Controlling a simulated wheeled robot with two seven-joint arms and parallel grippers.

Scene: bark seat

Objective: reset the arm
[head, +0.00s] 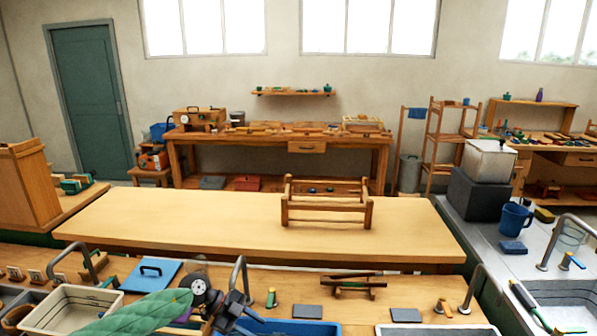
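My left arm comes in at the bottom left of the head view, with a green forearm and a dark wrist joint. My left gripper (238,314) is dark and sits low, over the front workbench near the rim of a blue tub. Its fingers are small and partly hidden, so I cannot tell whether they are open or shut. I see nothing clearly held in it. My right arm and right gripper are not in view.
A low wooden frame (328,220) stands on the long pale table (180,220), which is otherwise clear. The front bench holds a blue board (150,275), a cream tub (65,310), a blue tub (290,328) and metal taps. A blue mug (514,218) stands at right.

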